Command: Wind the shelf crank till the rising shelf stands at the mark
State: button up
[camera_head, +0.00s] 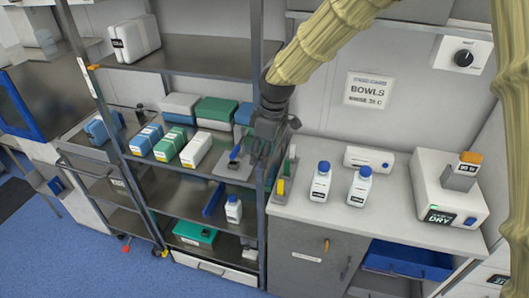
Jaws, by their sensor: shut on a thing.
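My gripper (264,150) is at the right front post of the metal rack (260,215), pointing down. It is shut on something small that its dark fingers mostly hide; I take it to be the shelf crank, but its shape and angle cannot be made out. The rack's upper shelf (190,58) is a flat dark board holding one white box at its left. A pale strip (83,72) runs up the left front post. An orange marker (93,67) sits beside it, close to the level of the upper shelf's front left corner. Whether this is the mark is unclear.
Blue, green and white boxes (172,144) fill the middle shelf left of my gripper. To the right, a grey counter (320,216) carries two white bottles (320,182) with blue caps and a white dryer unit (445,192).

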jog(key=shift+s+a+f, duration=0.2)
jog(key=shift+s, duration=0.1)
jog(key=o, duration=0.7)
jog(key=shift+o, duration=0.8)
jog(key=shift+s+r, duration=0.1)
jog(key=shift+a+r, duration=0.1)
jog(key=shift+w+r, duration=0.2)
jog(key=shift+w, duration=0.1)
jog(key=shift+f, duration=0.1)
